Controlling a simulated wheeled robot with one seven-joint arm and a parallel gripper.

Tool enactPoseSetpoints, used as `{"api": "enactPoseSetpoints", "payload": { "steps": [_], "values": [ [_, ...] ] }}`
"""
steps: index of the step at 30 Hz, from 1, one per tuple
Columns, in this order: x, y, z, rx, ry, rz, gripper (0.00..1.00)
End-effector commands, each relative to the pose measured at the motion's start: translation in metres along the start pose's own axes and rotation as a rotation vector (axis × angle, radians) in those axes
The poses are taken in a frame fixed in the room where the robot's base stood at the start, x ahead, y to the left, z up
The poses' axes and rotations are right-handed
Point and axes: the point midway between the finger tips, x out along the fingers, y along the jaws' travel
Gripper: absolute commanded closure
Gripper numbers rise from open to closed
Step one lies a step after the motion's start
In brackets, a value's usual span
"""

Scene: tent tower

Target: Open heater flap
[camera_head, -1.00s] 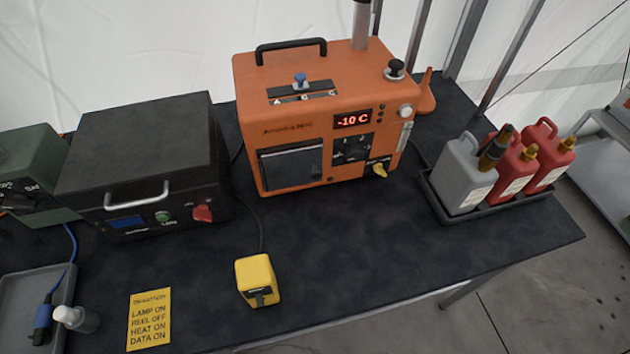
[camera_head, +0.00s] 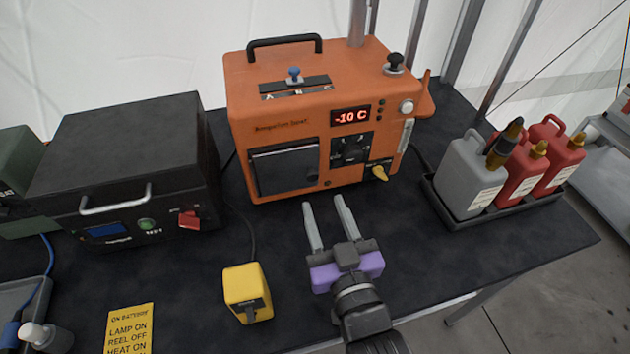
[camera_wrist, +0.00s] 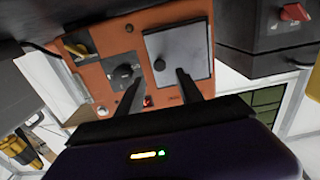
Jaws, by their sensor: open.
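The orange heater (camera_head: 300,95) stands at the back of the table, its display reading -10 C. Its dark square flap (camera_head: 285,170) is on the lower left of the front face and looks closed. The flap also shows in the wrist view (camera_wrist: 178,55), where the heater appears upside down. My gripper (camera_head: 324,215) is open and empty, in front of the heater and apart from it. Its two fingers point at the heater's front, below and right of the flap in the head view. In the wrist view the fingers (camera_wrist: 158,85) overlap the area around the flap and dial.
A black box (camera_head: 125,155) with a handle and red switch stands left of the heater. A yellow box (camera_head: 247,292) on a cable sits left of my gripper. A tray (camera_head: 480,217) of grey and red bottles stands right. A yellow note (camera_head: 130,330) lies front left.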

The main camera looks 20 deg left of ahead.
Motion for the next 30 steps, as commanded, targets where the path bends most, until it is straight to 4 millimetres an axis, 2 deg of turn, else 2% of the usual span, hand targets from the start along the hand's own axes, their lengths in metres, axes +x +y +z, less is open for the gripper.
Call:
{"api": "enactPoseSetpoints", "payload": {
  "steps": [5, 16, 21, 29, 30],
  "values": [
    [0.015, 0.000, -0.002, -0.002, -0.003, 0.000, 0.57],
    [0.067, 0.000, -0.001, -0.001, -0.003, 0.000, 0.57],
    [0.076, 0.000, -0.001, -0.001, -0.003, 0.000, 0.57],
    [0.077, 0.000, -0.001, -0.001, -0.003, 0.000, 0.57],
    [0.077, 0.000, -0.001, -0.001, -0.003, 0.000, 0.64]
  ]
}}
